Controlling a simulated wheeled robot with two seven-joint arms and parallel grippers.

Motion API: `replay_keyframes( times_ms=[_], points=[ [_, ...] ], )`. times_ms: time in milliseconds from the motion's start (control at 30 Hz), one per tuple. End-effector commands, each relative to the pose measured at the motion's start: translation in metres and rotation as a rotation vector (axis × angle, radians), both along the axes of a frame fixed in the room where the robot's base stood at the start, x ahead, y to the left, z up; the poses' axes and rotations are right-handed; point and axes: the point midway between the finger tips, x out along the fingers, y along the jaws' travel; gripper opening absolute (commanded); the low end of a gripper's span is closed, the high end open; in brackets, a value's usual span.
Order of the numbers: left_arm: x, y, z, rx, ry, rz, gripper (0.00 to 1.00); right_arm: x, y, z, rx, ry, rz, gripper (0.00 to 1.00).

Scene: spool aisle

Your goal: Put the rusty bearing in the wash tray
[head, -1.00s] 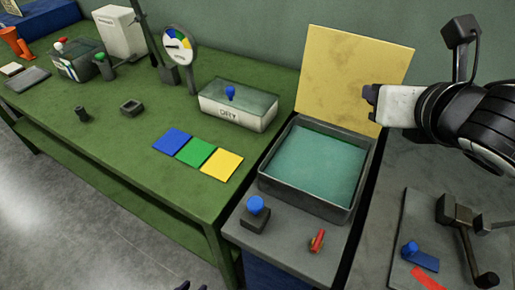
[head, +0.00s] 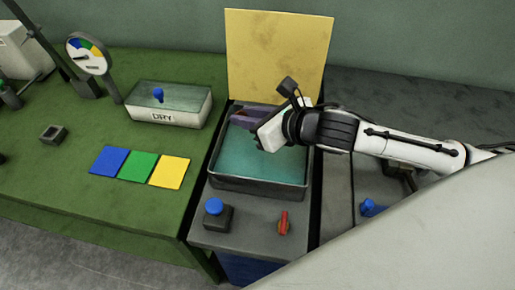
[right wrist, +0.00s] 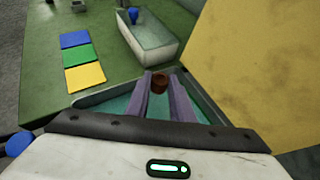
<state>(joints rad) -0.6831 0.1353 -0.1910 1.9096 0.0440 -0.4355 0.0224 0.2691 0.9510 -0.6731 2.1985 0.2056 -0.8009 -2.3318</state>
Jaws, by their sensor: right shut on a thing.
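The wash tray (head: 258,188) is a dark grey open tray with teal liquid or lining, in the middle of the head view. A yellow lid-like panel (head: 285,50) stands upright behind it. My right gripper (head: 240,117) reaches in from the right, over the back left part of the tray. In the right wrist view its purple fingers (right wrist: 160,96) are shut on a small brown rusty bearing (right wrist: 159,83) at their tips. The bearing appears above the tray; its exact height I cannot tell. In the head view the bearing is not clearly visible. My left gripper is not in view.
Left of the tray are a box marked DRY (head: 172,108), blue, green and yellow squares (head: 138,166), a gauge (head: 88,55) and a dark square part (head: 53,134). In front are a blue button (head: 214,207) and a red lever (head: 283,223). The green bench front is clear.

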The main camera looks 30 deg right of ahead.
Motion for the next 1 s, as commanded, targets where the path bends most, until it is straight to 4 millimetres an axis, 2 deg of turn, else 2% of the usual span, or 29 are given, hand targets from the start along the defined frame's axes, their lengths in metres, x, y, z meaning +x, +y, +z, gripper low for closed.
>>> replay_keyframes(
  times_ms=[33, 133, 367, 600, 1000],
  points=[
    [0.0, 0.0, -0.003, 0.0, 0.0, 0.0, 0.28, -0.001, 0.0, -0.014, 0.002, 0.006, -0.001, 0.0],
    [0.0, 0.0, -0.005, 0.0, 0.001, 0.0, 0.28, -0.001, 0.0, -0.032, 0.003, 0.005, -0.002, 0.0],
    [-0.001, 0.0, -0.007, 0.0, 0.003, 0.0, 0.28, 0.0, 0.0, -0.051, 0.002, 0.001, -0.001, 0.0],
    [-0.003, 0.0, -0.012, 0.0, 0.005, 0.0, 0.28, 0.0, 0.001, -0.083, 0.004, 0.002, -0.002, 0.0],
    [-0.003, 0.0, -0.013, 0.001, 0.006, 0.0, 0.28, 0.0, 0.0, -0.088, 0.0, 0.0, -0.001, 0.0]
  ],
)
